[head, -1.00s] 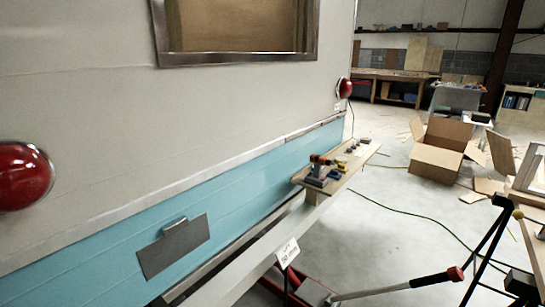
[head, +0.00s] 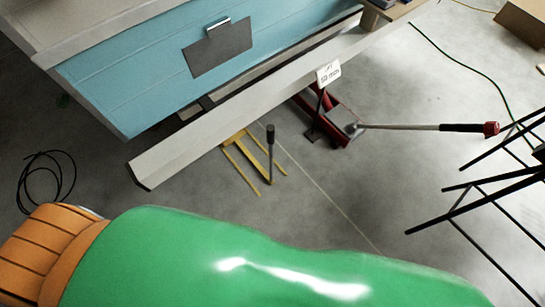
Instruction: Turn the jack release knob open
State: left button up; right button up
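The red floor jack (head: 325,119) stands on the floor by the camper's grey bumper beam (head: 250,108), partly under it. Its long handle (head: 400,126) points right, with a black grip and a red end piece (head: 491,129). I cannot make out for sure which part is the release knob. A white card (head: 328,74) with writing that seems to read 50 mm stands by the beam above the jack. Neither of my grippers is in view.
A yellow frame (head: 252,157) with a black-topped upright rod (head: 270,148) is on the floor left of the jack. Black metal legs (head: 480,165) stand at the right. A coiled black cable (head: 47,178) lies at the left. Floor below the jack handle is clear.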

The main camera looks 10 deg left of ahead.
aim_at(490, 128)
jog(key=z, duration=1.5)
